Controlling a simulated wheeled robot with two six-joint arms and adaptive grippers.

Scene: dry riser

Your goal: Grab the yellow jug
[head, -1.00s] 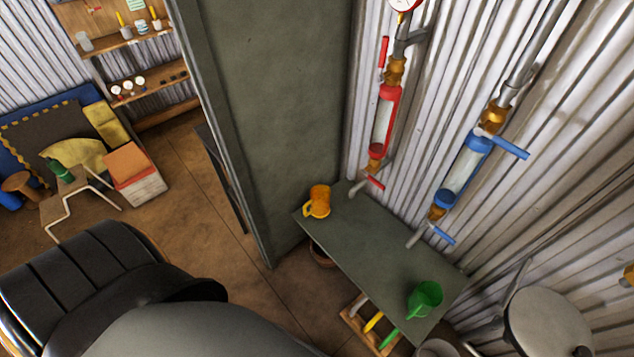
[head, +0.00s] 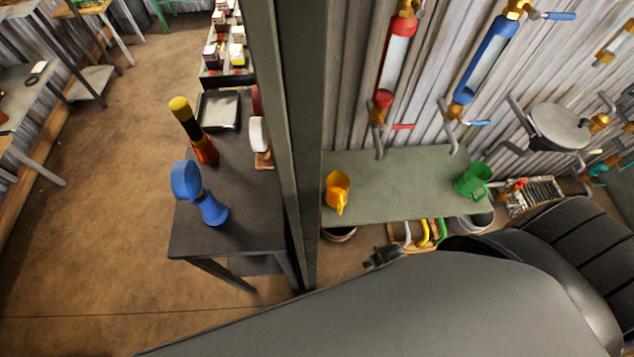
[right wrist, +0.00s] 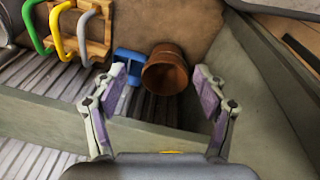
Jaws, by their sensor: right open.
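The yellow jug (head: 337,190) stands upright on the left end of a grey-green shelf (head: 400,184) against the corrugated wall in the head view. A green jug (head: 474,181) stands at the shelf's right end. My right gripper (head: 376,258) appears small and dark in the head view, below and in front of the shelf, apart from the yellow jug. In the right wrist view my right gripper (right wrist: 162,88) has its fingers spread with nothing held. I cannot make out the yellow jug in that view. My left gripper is not in view.
A brown pot (right wrist: 165,71) lies beyond the right fingers, beside a blue object (right wrist: 128,65) and a rack with coloured handles (right wrist: 85,35). A grey-green partition (head: 295,120) stands left of the shelf. A dark table (head: 235,215) with gauges stands beyond it.

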